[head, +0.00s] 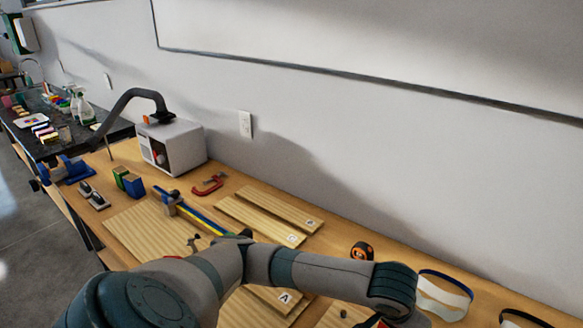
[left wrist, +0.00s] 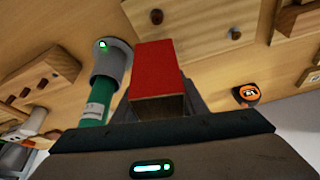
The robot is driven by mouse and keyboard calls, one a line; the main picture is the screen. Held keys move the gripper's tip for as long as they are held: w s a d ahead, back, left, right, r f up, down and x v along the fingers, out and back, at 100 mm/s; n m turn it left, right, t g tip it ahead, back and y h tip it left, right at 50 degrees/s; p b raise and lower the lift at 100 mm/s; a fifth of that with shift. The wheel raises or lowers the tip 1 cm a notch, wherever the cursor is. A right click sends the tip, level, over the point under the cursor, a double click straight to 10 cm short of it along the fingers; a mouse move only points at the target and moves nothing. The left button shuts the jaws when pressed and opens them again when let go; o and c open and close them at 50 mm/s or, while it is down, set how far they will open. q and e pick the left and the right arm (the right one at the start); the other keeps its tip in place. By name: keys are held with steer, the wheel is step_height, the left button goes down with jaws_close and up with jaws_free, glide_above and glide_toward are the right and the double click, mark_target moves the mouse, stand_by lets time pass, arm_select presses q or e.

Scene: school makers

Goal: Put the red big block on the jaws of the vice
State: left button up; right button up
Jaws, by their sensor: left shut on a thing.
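The red big block (left wrist: 155,68) is held in my left gripper (left wrist: 160,102), seen in the left wrist view. Its red face is toward the camera and its near end looks brown. The gripper is shut on it, and the fingers are mostly hidden behind the block. In the head view my left arm reaches across the bottom to the lower right, and the gripper is largely cut off by the frame edge. A blue vice (head: 70,170) stands at the far left end of the wooden bench, far from the gripper. Its jaws are too small to make out.
Wooden boards (head: 262,218), a blue and yellow bar clamp (head: 190,210), a red C-clamp (head: 208,185) and an orange tape measure (head: 362,250) lie on the bench (head: 345,228). A white box machine (head: 178,145) stands by the wall. Green and blue blocks stand near the vice.

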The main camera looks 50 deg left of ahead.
arm_select(q)
steer(key=a+r+n+y, duration=0.1)
steer(key=a+r+n, duration=0.1)
steer(key=a, duration=0.4)
steer(key=shift+s+a+r+n, duration=0.25)
steer(key=shift+s+a+n, duration=0.05)
steer(key=shift+s+n, duration=0.1)
steer(key=shift+w, duration=0.1)
steer(key=w+f+p, duration=0.1)
steer(key=w+f, duration=0.1)
steer(key=w, duration=0.1)
steer(key=w+a+f+p, duration=0.1)
steer(key=w+f, duration=0.1)
steer(key=w, duration=0.2)
steer(key=w+a+f, duration=0.1)
steer(key=w+f, duration=0.2)
steer(key=w, duration=0.1)
steer(key=shift+w+p, duration=0.2)
steer(key=shift+p, duration=0.2)
